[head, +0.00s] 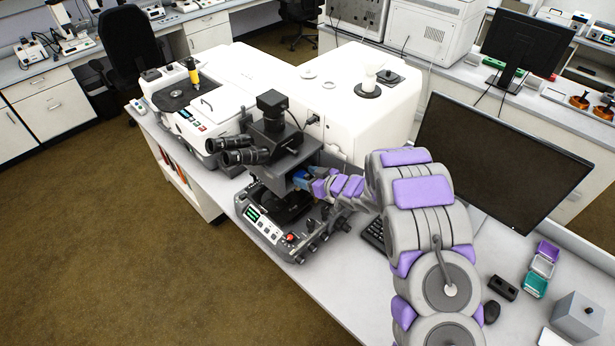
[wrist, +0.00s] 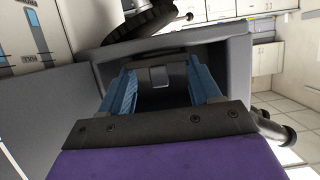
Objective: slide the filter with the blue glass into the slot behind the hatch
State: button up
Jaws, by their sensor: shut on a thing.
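In the head view my gripper (head: 302,176) reaches in at the right side of the black microscope (head: 268,125), below its eyepieces. In the wrist view the blue fingers of my gripper (wrist: 160,82) stand apart and point into a grey housing (wrist: 232,70) with a dark opening. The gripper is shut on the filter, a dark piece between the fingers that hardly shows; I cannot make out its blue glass. I cannot tell the hatch from the housing, or how deep the filter sits.
The microscope stage and control panel (head: 262,222) lie just below my gripper. A monitor (head: 500,160) and keyboard (head: 374,235) stand to the right. Purple, grey and teal trays (head: 537,285) and a grey box (head: 577,314) lie at the front right. White instrument housings (head: 345,105) stand behind.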

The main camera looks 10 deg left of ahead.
jog(key=shift+w+a, duration=0.15)
jog(key=shift+a, duration=0.05)
jog(key=o, duration=1.2)
jog(key=p+v, duration=0.1)
jog(key=v, duration=0.6)
dwell(0.3)
